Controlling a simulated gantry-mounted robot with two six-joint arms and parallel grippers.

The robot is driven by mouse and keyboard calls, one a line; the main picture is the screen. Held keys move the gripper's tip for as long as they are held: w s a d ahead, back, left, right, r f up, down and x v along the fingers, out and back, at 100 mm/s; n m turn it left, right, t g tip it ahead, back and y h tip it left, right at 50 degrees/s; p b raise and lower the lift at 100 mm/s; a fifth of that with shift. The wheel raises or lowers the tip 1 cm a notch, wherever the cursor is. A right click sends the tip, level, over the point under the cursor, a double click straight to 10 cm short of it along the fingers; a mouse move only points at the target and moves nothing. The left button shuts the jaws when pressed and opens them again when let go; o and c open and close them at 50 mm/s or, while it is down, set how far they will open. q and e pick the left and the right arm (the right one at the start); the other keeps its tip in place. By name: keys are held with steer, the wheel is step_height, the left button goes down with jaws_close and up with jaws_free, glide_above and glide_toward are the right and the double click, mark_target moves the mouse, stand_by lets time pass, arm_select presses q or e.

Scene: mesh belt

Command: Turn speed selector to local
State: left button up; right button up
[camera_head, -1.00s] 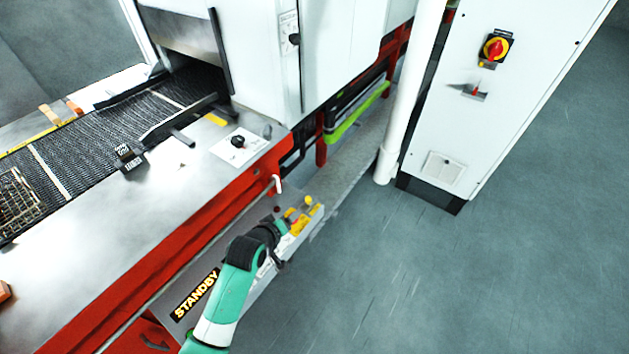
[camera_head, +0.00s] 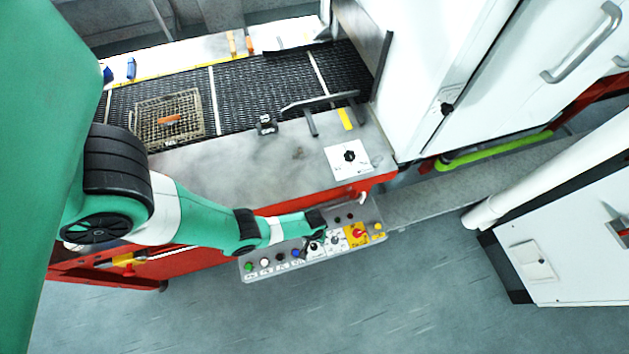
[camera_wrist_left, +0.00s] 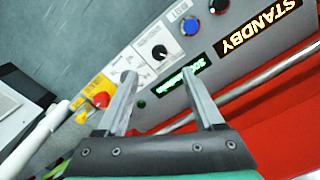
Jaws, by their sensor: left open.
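The control panel (camera_head: 268,272) runs along the front of the red belt frame. It carries a row of buttons and selector knobs on white plates. In the left wrist view a black selector knob (camera_wrist_left: 160,52) on a white plate lies just beyond the fingertips. The plate's lettering is too small to read, so I cannot tell if it is the speed selector. My left gripper (camera_wrist_left: 158,77) is open and empty above the panel, its fingers either side of the knob's line and apparently apart from it. In the head view the left wrist partly hides the panel. My right gripper is not in view.
A yellow plate with a red knob (camera_head: 358,232) sits near the panel's right end. Another black knob (camera_head: 349,156) on a white plate is on the metal tabletop. The mesh belt (camera_head: 240,115) holds a wire basket (camera_head: 178,103). A white cabinet (camera_head: 580,240) stands at right.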

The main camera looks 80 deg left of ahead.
mark_target(314, 246)
arm_select(q)
step_height(314, 246, down, 11)
steer(key=b, duration=0.8)
steer(key=shift+w+a+f+b, duration=0.1)
steer(key=shift+b, duration=0.3)
jaws_close()
